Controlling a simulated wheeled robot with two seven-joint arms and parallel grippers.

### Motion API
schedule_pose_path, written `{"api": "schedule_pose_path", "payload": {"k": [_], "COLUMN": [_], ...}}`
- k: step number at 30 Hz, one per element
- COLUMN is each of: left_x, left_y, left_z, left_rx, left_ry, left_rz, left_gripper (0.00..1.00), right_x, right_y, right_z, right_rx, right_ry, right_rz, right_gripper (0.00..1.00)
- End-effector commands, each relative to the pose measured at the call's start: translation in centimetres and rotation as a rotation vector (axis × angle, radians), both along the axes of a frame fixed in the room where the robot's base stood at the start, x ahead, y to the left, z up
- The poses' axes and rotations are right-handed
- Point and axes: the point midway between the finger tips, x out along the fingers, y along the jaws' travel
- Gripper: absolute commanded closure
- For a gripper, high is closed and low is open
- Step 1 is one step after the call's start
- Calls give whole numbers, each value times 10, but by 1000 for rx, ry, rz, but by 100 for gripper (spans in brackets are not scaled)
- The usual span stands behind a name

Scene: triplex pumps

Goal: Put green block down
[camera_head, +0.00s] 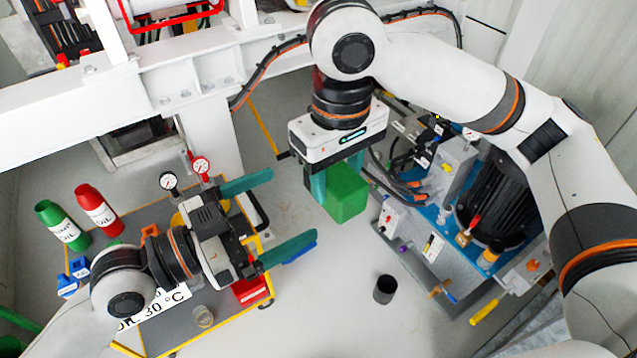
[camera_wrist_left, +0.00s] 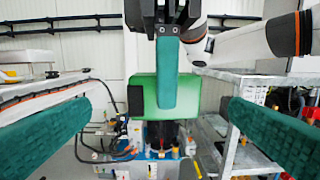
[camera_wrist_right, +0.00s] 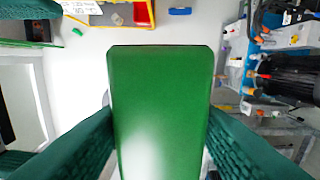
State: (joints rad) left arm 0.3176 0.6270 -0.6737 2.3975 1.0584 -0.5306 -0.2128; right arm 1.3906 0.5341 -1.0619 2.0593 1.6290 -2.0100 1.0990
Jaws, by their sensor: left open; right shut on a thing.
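The green block (camera_head: 346,192) is in the middle of the head view, held in the air by my right gripper (camera_head: 338,178). In the right wrist view the green block (camera_wrist_right: 160,115) fills the middle, with the two teal fingers pressed on its sides. In the left wrist view the green block (camera_wrist_left: 145,97) shows ahead, partly hidden by a teal finger of the right gripper. My left gripper (camera_head: 280,215) is open and empty, its fingers spread wide over the right side of the cart, pointing towards the block. The two grippers are apart.
A cart (camera_head: 155,335) on the left carries a glass beaker (camera_head: 203,316), a number sign and gauges. Red (camera_head: 97,207) and green (camera_head: 62,226) oil bottles stand behind. A pump unit (camera_head: 425,255) is on the right.

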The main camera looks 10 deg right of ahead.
Motion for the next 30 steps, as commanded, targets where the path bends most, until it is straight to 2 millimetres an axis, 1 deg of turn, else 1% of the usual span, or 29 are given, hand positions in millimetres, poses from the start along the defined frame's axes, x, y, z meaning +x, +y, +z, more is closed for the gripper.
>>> {"api": "schedule_pose_path", "payload": {"k": [1,6,12,17,25,26,30], "left_x": [3,14,22,25,25,25,26], "left_y": [-10,-38,-62,-70,-71,-71,-70], "left_z": [2,2,1,1,0,0,0], "left_rx": [-6,-4,-2,1,2,2,1], "left_ry": [0,1,2,0,1,1,0], "left_rz": [-2,-2,0,0,0,0,1], "left_gripper": [0,0,0,0,0,3,26], "right_x": [0,0,0,0,0,0,0], "right_y": [0,0,0,0,0,0,0], "right_z": [1,1,1,1,1,1,1], "right_rx": [0,0,0,1,1,1,0], "right_ry": [-1,-1,-1,-2,-2,-2,-1], "right_rz": [0,0,0,0,0,0,0], "right_gripper": [90,90,90,90,90,90,90]}}
